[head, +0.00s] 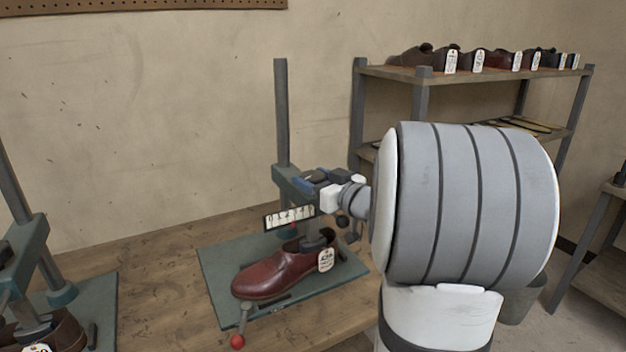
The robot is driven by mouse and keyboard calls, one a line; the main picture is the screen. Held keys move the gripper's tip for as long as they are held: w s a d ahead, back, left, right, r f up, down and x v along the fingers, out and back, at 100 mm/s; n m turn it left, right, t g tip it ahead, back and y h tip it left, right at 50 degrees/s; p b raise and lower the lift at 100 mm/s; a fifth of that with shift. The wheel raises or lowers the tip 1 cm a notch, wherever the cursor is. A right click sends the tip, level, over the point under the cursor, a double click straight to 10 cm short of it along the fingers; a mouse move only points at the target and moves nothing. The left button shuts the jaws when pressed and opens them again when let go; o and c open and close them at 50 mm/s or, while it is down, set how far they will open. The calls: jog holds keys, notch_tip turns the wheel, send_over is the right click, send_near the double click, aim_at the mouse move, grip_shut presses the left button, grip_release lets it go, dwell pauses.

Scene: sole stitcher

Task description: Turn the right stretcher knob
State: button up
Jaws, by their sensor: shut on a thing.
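The right stretcher (282,125) stands on a green base plate (222,281) on the wooden bench, with a grey post and a blue-grey head. A dark red shoe (268,275) with a white tag sits on it. A white numbered scale (289,217) with a small red pointer faces me at the head. My gripper (312,182) reaches in from the right at the stretcher's head. It is shut on the right stretcher knob, which its fingers and body mostly hide. My large grey-and-white arm covers the area right of the stretcher.
A second stretcher (30,240) with a brown shoe stands at the left edge. A lever with a red ball (238,341) sticks out at the front of the right stretcher. A shelf (386,72) with tagged shoes stands behind. Bare bench (160,250) lies between the stretchers.

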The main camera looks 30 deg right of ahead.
jog(key=shift+c, duration=1.1)
jog(key=m+h+b, duration=0.2)
jog(key=h+b, duration=0.1)
jog(key=m+h+b, duration=0.1)
jog(key=h, duration=0.1)
jog(key=shift+a+f+t, duration=0.2)
jog(key=shift+f+t, duration=0.1)
jog(key=shift+r+m+h+b, duration=0.1)
jog(key=shift+m+h+b, duration=0.7)
jog(key=shift+b, duration=0.45)
jog(key=shift+r+h+b, duration=0.15)
jog(key=shift+h+b, duration=0.25)
jog(key=shift+d, duration=0.1)
jog(key=o, duration=1)
